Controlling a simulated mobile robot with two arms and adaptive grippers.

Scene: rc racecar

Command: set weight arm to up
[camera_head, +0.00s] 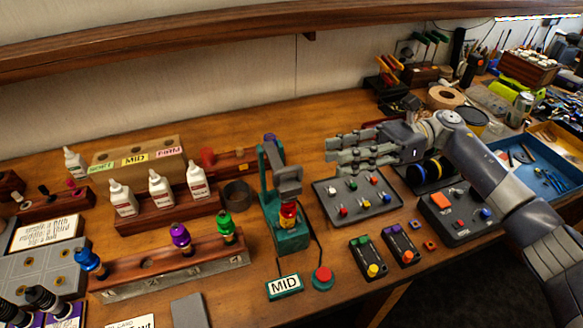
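A teal stand (291,240) stands near the middle of the bench, with a red-and-yellow piece (288,214) in it. A grey block-like head (287,180), which looks like the weight arm, sits at the upper part of the stand. Its exact position is hard to read. My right gripper (335,153) reaches in from the right, above the back of a grey tray. Its fingers point left toward the stand, are spread apart and hold nothing that I can see. A gap separates them from the grey head. My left gripper is not in view.
The grey tray (372,207) with small coloured pieces lies right of the stand. White bottles (160,190) and a rack (165,262) with coloured knobs stand left.

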